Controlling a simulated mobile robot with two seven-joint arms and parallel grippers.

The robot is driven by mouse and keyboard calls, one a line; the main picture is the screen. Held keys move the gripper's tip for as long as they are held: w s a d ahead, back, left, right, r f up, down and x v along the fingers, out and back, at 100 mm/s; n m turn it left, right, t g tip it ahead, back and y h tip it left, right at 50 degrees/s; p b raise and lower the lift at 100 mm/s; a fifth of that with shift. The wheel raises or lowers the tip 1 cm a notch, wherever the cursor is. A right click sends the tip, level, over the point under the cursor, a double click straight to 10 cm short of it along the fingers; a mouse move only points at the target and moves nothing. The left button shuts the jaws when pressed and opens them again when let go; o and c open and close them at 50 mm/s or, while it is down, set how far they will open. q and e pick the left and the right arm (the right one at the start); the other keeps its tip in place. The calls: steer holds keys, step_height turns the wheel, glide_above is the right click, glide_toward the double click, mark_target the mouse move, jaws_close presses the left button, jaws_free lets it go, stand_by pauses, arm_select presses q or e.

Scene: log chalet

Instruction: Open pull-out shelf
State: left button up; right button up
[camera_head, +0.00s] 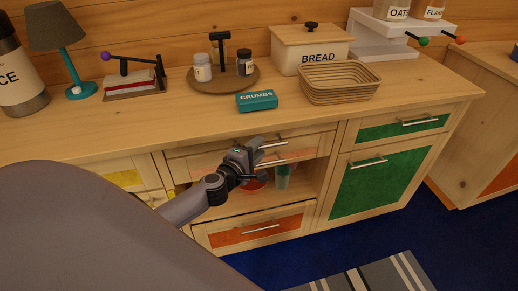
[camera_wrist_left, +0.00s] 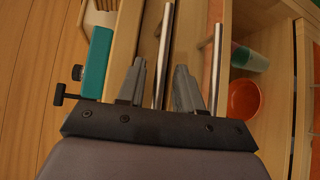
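Below the counter's front edge are two stacked fronts. The upper is a narrow plain wood front (camera_head: 200,149) with an upper bar handle (camera_head: 290,141); the lower is an orange-panelled front with its own bar handle (camera_head: 273,161). No label shows which is the pull-out shelf; both look shut. My left gripper (camera_head: 258,148) is at these handles. In the left wrist view its fingers (camera_wrist_left: 160,70) are apart, with the upper bar (camera_wrist_left: 163,48) between them and the second bar (camera_wrist_left: 216,70) outside the right finger. Contact cannot be told. My right gripper is out of view.
Below is an open compartment with an orange bowl (camera_wrist_left: 244,99) and a greenish cup (camera_head: 283,177), above an orange drawer (camera_head: 240,233). A green cabinet door (camera_head: 372,185) is at right. A teal CRUMBS box (camera_head: 257,100) lies near the counter edge. The blue floor in front has a striped rug (camera_head: 380,275).

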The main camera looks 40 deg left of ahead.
arm_select(q)
steer(key=shift+w, duration=0.6)
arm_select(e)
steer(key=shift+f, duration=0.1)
arm_select(q)
jaws_close()
steer(key=shift+s+d, duration=0.1)
steer(key=shift+s, duration=0.05)
